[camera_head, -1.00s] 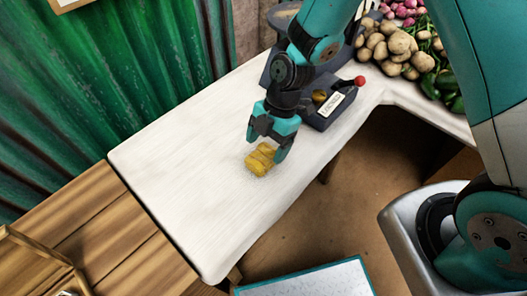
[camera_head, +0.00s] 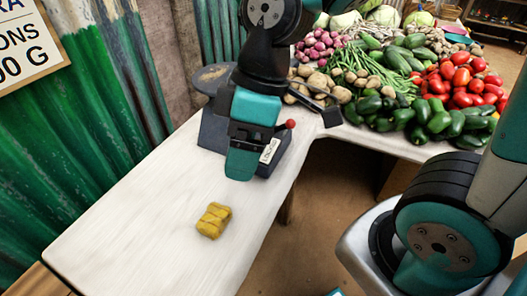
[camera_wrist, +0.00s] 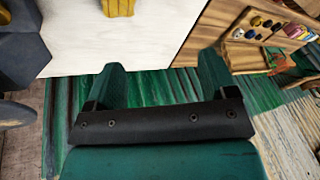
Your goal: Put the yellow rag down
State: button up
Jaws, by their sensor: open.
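The yellow rag (camera_head: 214,220) lies folded in a small bundle on the white tabletop (camera_head: 140,217), near the table's right-hand edge in the head view. It also shows in the wrist view (camera_wrist: 118,7), cut off by the top edge. My gripper (camera_head: 240,165) is raised above the table, farther back than the rag and apart from it. In the wrist view its two fingers (camera_wrist: 163,80) are spread with nothing between them.
A dark weighing scale (camera_head: 212,130) with a red knob stands behind my gripper. Potatoes, green peppers (camera_head: 435,118) and tomatoes (camera_head: 468,80) are heaped at the back right. A green corrugated wall (camera_head: 70,150) borders the table's left. The tabletop around the rag is clear.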

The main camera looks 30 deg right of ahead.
jog(key=s+m, duration=0.1)
jog(key=s+r+m, duration=0.1)
jog(key=s+m, duration=0.1)
jog(key=s+d+r+m, duration=0.1)
jog(key=s+m, duration=0.1)
jog(key=shift+s+r+t, duration=0.15)
jog(key=shift+r+t, duration=0.1)
jog(key=shift+t, duration=0.15)
notch_tip(320, 180, up, 7)
jog(key=p, duration=0.6)
jog(key=shift+f, duration=0.2)
jog(key=shift+o, duration=0.2)
